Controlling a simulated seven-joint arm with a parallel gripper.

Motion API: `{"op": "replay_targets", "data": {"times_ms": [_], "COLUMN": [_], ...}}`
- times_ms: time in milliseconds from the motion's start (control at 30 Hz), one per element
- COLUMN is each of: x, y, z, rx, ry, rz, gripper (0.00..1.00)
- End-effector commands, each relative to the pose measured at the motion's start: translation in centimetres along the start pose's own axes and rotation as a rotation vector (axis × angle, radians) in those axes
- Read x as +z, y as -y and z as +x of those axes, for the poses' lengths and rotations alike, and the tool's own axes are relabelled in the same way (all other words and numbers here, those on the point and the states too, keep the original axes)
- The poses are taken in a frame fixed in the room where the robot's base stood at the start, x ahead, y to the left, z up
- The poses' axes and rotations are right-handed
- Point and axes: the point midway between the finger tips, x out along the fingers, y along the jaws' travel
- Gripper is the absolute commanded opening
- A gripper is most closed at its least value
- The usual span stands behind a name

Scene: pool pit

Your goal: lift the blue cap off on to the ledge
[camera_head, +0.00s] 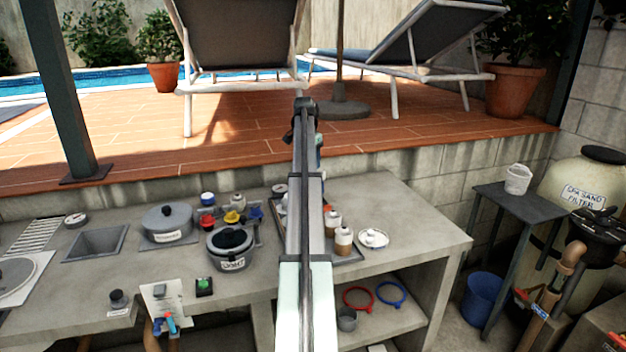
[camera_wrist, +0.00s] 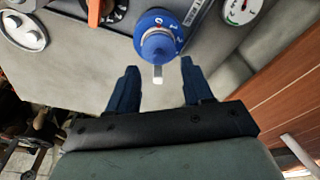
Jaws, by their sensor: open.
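In the wrist view a round blue cap-like piece (camera_wrist: 157,36) has a raised middle, a white pointer and a rim marked 0, 1, 2. It sits at the edge of a grey plate or tray on the counter. My gripper (camera_wrist: 158,67) is open and empty; its dark blue fingers are apart, below the blue piece in the picture, and its white pointer shows between them. In the head view my arm hides that spot.
An orange knob (camera_wrist: 97,10) and a gauge (camera_wrist: 241,9) flank the blue piece. Brown-and-white bottles (camera_head: 343,241) and a white dish (camera_head: 373,239) stand right of my arm. A grey pot (camera_head: 231,257) stands left. The tiled ledge (camera_head: 400,138) runs behind the counter; its front strip is mostly clear.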

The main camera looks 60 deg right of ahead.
Motion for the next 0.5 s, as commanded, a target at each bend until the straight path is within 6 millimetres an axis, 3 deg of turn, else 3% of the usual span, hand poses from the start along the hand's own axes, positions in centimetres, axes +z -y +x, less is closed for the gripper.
{"op": "replay_targets", "data": {"times_ms": [300,500], "x": [-0.4,-0.4], "y": [-0.3,-0.2], "z": [3.9,4.4], "rx": [0.001,0.0], "ry": [0.001,0.0], "rz": [0.0,0.0], "gripper": [0.51,0.51]}}
